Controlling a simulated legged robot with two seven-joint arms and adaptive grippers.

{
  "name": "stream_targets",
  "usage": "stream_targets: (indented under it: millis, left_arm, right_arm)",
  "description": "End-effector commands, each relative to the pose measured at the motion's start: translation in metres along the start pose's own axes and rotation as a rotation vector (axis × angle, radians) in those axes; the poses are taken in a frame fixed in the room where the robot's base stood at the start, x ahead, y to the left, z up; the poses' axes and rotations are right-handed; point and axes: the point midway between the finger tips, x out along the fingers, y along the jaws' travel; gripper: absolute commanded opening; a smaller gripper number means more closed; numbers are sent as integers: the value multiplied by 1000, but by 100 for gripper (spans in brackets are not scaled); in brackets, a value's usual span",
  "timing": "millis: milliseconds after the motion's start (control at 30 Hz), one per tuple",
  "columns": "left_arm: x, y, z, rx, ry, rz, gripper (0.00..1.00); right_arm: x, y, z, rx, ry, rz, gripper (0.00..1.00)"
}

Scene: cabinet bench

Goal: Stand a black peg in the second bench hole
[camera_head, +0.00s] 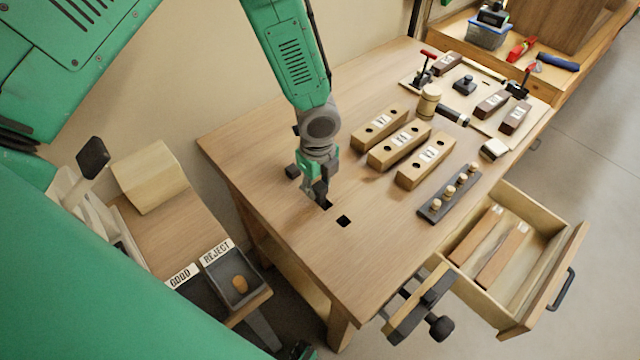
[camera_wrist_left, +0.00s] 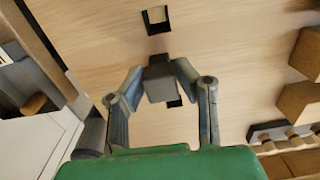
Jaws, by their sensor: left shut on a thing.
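My left gripper (camera_head: 321,197) comes down over the bench (camera_head: 262,160) near its left edge. In the left wrist view my left gripper (camera_wrist_left: 160,78) is shut on a dark, square-ended peg (camera_wrist_left: 161,90). The peg is over or close beside a square bench hole (camera_wrist_left: 175,102), which it partly hides; I cannot tell if its end is inside. My right gripper is not in view.
Wooden blocks with holes (camera_head: 425,166) and a dark rack with small pegs (camera_head: 450,192) stand to the right. A mallet (camera_head: 430,100) lies behind. An open drawer (camera_head: 540,300) and a vise (camera_head: 418,305) jut from the bench. GOOD and REJECT bins (camera_head: 232,282) stand at the left.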

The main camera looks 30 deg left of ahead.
Motion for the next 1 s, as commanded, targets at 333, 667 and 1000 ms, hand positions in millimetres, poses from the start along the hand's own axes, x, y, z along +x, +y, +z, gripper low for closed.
stream_targets:
  millis: [333,667,1000]
  left_arm:
    - [-1,-2,-4,2,-4,1,0]
    - [4,-1,-2,2,1,0,0]
    - [7,-2,-5,1,-1,1,0]
  right_arm:
    - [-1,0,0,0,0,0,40]
    - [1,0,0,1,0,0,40]
    - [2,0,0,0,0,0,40]
